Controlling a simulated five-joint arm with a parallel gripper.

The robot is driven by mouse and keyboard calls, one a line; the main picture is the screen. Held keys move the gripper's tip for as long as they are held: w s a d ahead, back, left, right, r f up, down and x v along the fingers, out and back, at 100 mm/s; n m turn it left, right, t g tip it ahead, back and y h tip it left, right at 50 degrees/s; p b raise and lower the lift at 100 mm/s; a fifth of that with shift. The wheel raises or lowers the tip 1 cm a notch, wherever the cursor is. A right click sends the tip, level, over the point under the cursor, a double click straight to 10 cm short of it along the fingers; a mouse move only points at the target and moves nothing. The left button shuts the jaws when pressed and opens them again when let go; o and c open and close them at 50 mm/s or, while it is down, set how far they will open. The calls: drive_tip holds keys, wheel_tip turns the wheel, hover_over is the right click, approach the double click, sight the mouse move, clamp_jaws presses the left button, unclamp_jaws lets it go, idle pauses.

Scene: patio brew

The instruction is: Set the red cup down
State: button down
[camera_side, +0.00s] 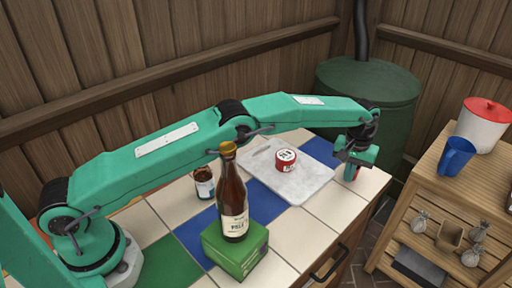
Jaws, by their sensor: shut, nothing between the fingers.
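My gripper (352,168) hangs at the far right end of the tiled table, beyond the right edge of the pale cutting board. It is shut with nothing held between its fingers. No other red cup is clearly visible.
A red-and-white tin (286,159) sits on the cutting board (305,180). A brown bottle (233,200) stands on a green box (236,250), beside a dark jar (204,184). A wooden shelf to the right holds a blue cup (457,156) and a red-lidded white bucket (485,128).

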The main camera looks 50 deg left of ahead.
drive_tip(key=shift+s+d, duration=0.2)
drive_tip(key=shift+s, duration=0.45)
drive_tip(key=shift+s+d, duration=0.15)
drive_tip(key=shift+s, duration=0.5)
wheel_tip(320, 180, up, 10)
